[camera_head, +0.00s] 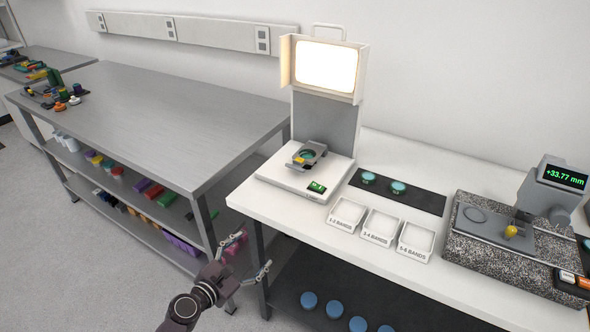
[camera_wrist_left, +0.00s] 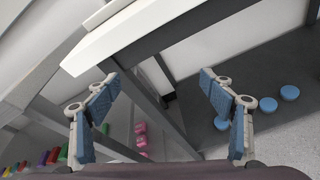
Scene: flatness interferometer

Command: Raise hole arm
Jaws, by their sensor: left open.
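The interferometer stands on the white bench, with a lit white lamp box (camera_head: 327,68) on a grey upright panel (camera_head: 325,125) and a white base (camera_head: 290,182). A small dark fixture (camera_head: 320,151) with a teal disc (camera_head: 307,155) and a yellow part (camera_head: 299,160) sits on the base. This fixture may include the hole arm, but it is too small to tell its position. My left gripper (camera_head: 252,255) is open and empty, low in front of the bench's left end and apart from the fixture. It also shows open in the left wrist view (camera_wrist_left: 160,102). My right gripper is out of view.
The white bench (camera_head: 240,200) overhangs near my left gripper. Three white trays (camera_head: 378,227) and a dark mat (camera_head: 425,200) with two teal discs lie right of the interferometer. A granite gauge (camera_head: 470,245) stands farther right. A grey metal table (camera_head: 170,110) is at left.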

